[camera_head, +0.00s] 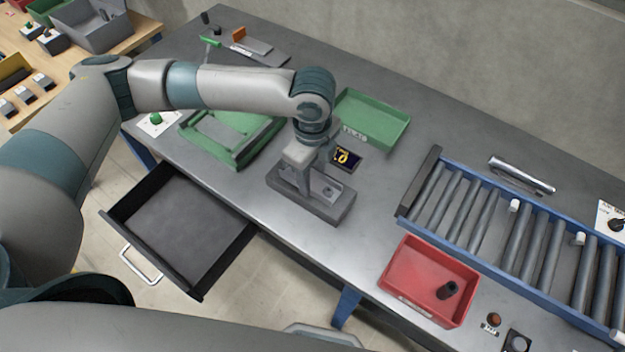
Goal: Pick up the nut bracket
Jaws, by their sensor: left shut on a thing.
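My left gripper (311,185) reaches down over the grey fixture block (322,207) on the metal table. Its fingers are shut on a small grey piece, which I take to be the nut bracket (327,191), at the top of the block. The gripper and arm hide part of the piece, and grey on grey makes its outline hard to tell. I cannot tell whether it is lifted clear of the block. My right gripper is not in view.
A drawer (150,255) hangs open at the front left.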

